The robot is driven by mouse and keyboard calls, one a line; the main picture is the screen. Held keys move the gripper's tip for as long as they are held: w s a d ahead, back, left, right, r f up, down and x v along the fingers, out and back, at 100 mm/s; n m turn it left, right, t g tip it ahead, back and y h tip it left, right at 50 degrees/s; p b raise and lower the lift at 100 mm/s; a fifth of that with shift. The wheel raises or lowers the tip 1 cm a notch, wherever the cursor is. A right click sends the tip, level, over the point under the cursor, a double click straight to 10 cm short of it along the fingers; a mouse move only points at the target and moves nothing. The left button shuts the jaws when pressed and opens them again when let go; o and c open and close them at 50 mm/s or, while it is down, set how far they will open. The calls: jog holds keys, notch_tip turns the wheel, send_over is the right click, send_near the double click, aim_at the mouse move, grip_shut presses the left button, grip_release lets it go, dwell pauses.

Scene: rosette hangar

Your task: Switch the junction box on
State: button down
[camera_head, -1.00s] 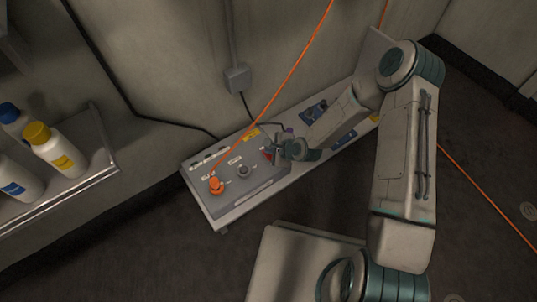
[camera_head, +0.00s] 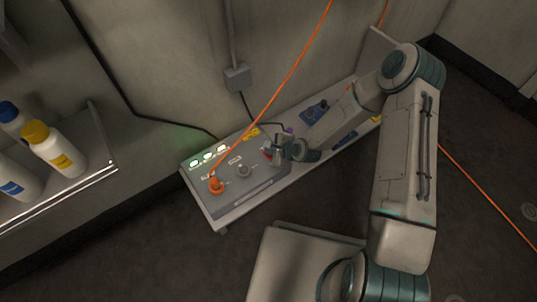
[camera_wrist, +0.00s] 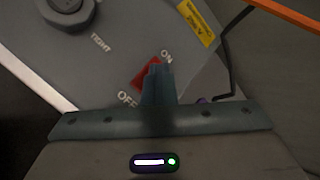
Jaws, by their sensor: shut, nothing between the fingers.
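The junction box (camera_head: 222,200) is a grey panel on a low bench against the wall. Its small indicator windows (camera_head: 208,157) along the back edge glow white-green. In the wrist view a red switch (camera_wrist: 146,75) sits between the labels ON and OFF, partly hidden behind my fingers. My gripper (camera_head: 270,153) is shut and empty, with its fingertips at the red switch; they also show in the wrist view (camera_wrist: 157,72). I cannot tell whether they touch it. An orange plug (camera_head: 216,186) with a cable and a grey knob (camera_head: 243,171) stand on the panel.
An orange cable (camera_head: 283,85) runs from the plug up across the view. A shelf (camera_head: 75,188) with several bottles stands at the left. A grey wall box (camera_head: 237,79) is above the bench. Blue items (camera_head: 316,111) lie farther along the bench.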

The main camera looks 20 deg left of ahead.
jog(key=shift+d, duration=0.1)
jog(key=shift+r+p, duration=0.3)
jog(key=shift+p, duration=0.05)
jog(key=shift+r, duration=0.1)
jog(key=shift+w+r+p, duration=0.1)
jog(key=shift+r+p, duration=1.75)
jog(key=shift+r, duration=0.55)
